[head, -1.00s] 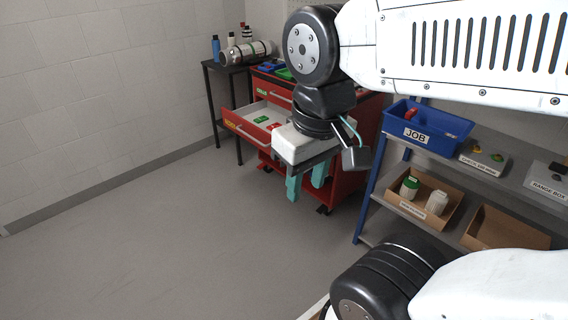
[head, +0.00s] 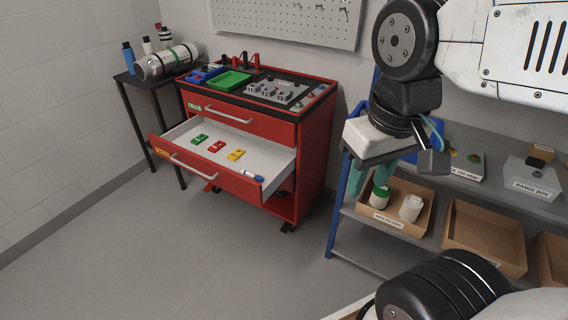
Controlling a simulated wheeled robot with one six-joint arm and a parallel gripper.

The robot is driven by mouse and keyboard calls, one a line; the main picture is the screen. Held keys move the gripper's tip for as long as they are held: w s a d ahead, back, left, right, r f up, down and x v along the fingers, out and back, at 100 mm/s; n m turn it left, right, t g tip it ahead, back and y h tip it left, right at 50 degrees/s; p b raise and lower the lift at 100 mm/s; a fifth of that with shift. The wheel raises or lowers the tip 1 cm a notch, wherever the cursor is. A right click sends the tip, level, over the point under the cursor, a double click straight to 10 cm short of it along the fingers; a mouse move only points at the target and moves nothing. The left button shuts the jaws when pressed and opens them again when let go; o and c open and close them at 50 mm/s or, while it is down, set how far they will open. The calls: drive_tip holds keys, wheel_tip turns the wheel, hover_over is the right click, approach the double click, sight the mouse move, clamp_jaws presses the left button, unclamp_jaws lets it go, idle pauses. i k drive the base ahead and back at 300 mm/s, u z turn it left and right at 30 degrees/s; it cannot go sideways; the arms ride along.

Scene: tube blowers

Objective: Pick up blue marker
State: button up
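The blue marker (head: 252,176) lies in the open drawer (head: 283,164) of the red tool cabinet, near the drawer's front right corner. It looks blue and white and lies beside a yellow item. My gripper (head: 367,180) hangs to the right of the drawer, in front of the shelf unit in the picture. Its two teal fingers are apart and nothing shows between them. The fingers are partly hidden by the gripper's own body. My gripper is well clear of the marker.
Green, red and yellow items (head: 217,146) lie in the drawer. A green tray (head: 234,80) sits on the cabinet top. A side table (head: 128,78) with a metal cylinder stands left. A shelf unit (head: 345,212) with cardboard bins stands right. The floor before the cabinet is clear.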

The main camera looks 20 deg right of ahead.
sight(258, 179)
drive_tip(key=z, duration=0.3)
drive_tip(key=i, duration=0.8)
drive_tip(key=u, duration=0.7)
drive_tip(key=i, duration=0.6)
drive_tip(key=u, duration=0.6)
